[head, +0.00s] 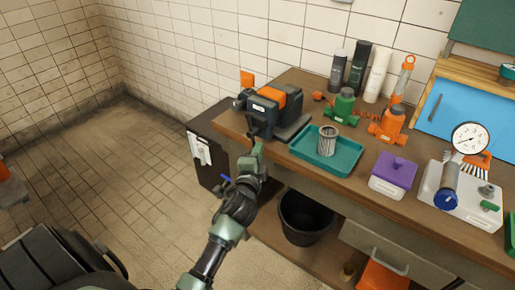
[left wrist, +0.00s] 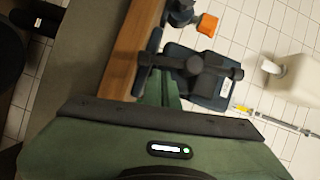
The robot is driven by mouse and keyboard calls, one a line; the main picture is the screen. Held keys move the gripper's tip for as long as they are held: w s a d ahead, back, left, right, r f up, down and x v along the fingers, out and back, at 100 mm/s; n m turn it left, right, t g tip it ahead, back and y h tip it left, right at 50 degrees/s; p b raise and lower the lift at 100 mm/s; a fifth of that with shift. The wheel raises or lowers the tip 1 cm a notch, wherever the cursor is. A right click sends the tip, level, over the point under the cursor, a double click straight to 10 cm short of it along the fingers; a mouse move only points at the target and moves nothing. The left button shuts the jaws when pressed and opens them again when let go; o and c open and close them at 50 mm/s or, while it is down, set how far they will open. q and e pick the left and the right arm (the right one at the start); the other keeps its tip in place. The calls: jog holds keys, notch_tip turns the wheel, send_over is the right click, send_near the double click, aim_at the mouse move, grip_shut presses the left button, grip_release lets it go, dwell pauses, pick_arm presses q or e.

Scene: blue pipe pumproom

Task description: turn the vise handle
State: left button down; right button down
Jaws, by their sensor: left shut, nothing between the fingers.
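The vise (head: 272,107), dark grey with an orange top, sits at the bench's left end. Its handle, a dark bar, hangs at the vise's front, small and partly hidden in the head view. In the left wrist view the handle (left wrist: 147,62) crosses just ahead of the green fingers, with the vise body (left wrist: 203,76) beyond. My left gripper (head: 257,149) is shut and empty, just below and in front of the vise. Its fingertips are very close to the handle; I cannot tell whether they touch. My right gripper is not in view.
A teal tray (head: 345,165) with a metal cup (head: 328,140) lies right of the vise. Green and orange tools, bottles and a purple-lidded box (head: 393,172) stand farther right. A black bucket (head: 305,215) is under the bench. The floor to the left is open.

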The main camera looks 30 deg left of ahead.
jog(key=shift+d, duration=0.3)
pick_arm(q)
jog(key=shift+a+f+m+b, duration=0.35)
jog(key=shift+a+m+b, duration=0.1)
jog(key=shift+a, duration=0.25)
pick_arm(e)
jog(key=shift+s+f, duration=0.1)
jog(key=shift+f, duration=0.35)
pick_arm(q)
jog(key=shift+w, duration=0.1)
